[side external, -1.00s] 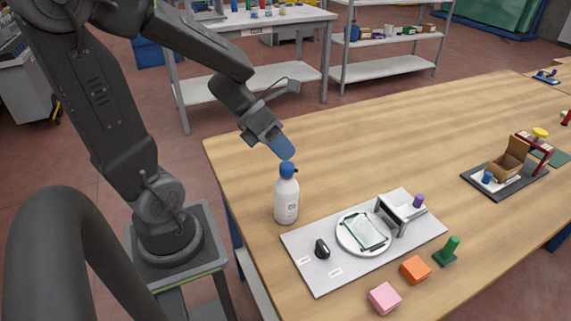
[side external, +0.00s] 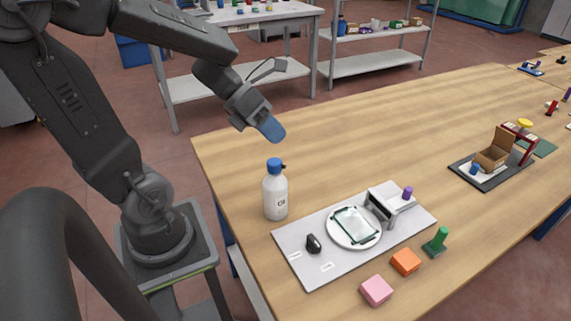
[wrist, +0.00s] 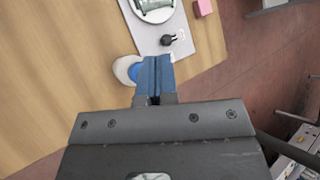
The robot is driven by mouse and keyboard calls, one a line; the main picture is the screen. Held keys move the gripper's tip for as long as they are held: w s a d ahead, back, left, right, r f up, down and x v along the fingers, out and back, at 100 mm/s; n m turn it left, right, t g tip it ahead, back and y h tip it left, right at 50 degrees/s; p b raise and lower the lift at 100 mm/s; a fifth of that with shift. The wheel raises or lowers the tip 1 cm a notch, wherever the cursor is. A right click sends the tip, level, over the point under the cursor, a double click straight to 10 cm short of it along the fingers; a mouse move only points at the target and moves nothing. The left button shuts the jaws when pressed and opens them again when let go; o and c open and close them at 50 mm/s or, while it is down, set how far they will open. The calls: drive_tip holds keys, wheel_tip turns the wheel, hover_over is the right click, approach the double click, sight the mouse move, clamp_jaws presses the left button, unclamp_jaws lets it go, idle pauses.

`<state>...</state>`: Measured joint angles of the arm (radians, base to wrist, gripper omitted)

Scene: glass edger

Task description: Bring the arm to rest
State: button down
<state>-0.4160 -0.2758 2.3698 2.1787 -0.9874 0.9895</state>
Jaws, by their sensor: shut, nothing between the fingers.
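My gripper (side external: 272,130) is raised over the left part of the wooden table, with its blue fingertips pressed together and nothing between them. In the wrist view the shut blue fingers (wrist: 156,75) show at the centre. The white bottle with a blue cap (side external: 275,192) stands upright on the table below my gripper, apart from it. In the wrist view the bottle (wrist: 123,70) is partly hidden behind the fingers. A glass piece (side external: 355,224) lies on a white round plate (side external: 332,236) on the grey board (side external: 290,252).
The board also carries a black knob-like part (side external: 313,243) and a grey bracket-shaped device (side external: 380,207). A pink block (side external: 376,290), an orange block (side external: 405,262) and a green piece (side external: 437,240) lie in front. A dark tray (side external: 463,172) holds a cardboard box. The table's back middle is clear.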

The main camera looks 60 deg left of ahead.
drive_tip(key=w+a+r+n+t+y, duration=0.1)
drive_tip(key=w+r+n+t+y, duration=0.3)
drive_tip(key=n, duration=0.7)
drive_tip(key=w+a+r+n+t+y, duration=0.1)
drive_tip(key=r+n+t+y, duration=0.35)
drive_tip(key=n, duration=0.65)
drive_tip(key=s+d+f+n+g+h, duration=0.1)
drive_tip(key=s+d+f+n+g, duration=0.3)
drive_tip(key=s+d+n+g, duration=0.5)
drive_tip(key=s+n, duration=0.2)
drive_tip(key=n, duration=0.3)
drive_tip(key=shift+s+h, duration=0.2)
drive_tip(key=shift+h, duration=0.15)
